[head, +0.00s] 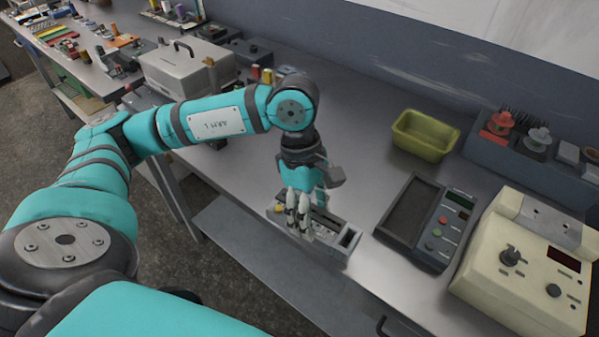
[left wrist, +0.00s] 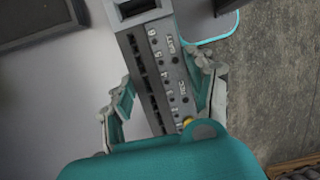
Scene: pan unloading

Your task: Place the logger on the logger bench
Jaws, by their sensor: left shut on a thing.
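The logger (head: 338,248) is a long grey box with a row of dark slots and small round knobs. It sits at the front edge of the grey logger bench (head: 375,170), below my left gripper (head: 300,215). My left gripper points down with its fingers closed on the logger. In the left wrist view the logger (left wrist: 150,62) runs between the two fingers of the left gripper (left wrist: 165,95), with its slots and printed markings facing the camera. I cannot tell whether its underside touches the bench. My right gripper is not in view.
A dark tray-like device with buttons (head: 428,222) lies right of the logger, and a cream instrument (head: 525,262) stands farther right. A yellow-green bin (head: 424,136) is behind them. A grey case (head: 185,68) stands at the left. Bench between the bin and my arm is clear.

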